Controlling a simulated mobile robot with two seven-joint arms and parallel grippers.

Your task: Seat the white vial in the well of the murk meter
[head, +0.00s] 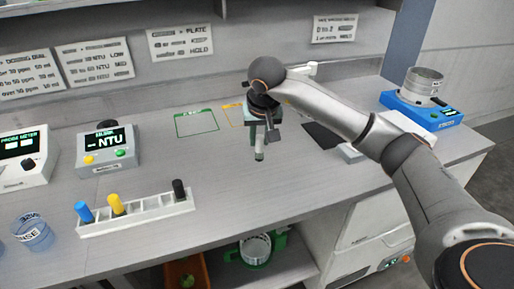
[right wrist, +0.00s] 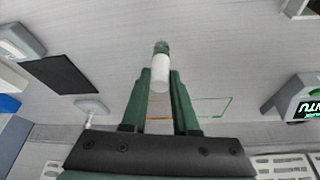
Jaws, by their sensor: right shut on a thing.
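The white vial (right wrist: 160,72) is between the two green fingers of my right gripper (right wrist: 159,88) in the right wrist view. Its dark green end points away from the gripper. In the head view the vial (head: 259,146) hangs below my right gripper (head: 259,138), above the middle of the bench. The murk meter (head: 108,148) is the grey box with an NTU display and yellow and green buttons, well to the left of the vial. Its well is hard to make out. It also shows at the right edge of the wrist view (right wrist: 292,92). My left gripper is out of view.
A white rack (head: 140,213) with blue, yellow and black-topped items stands at the front left. The probe meter (head: 20,155) and a rinse cup (head: 33,232) are at the far left. A blue device (head: 422,112) stands at the right. The bench between vial and meter is mostly clear.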

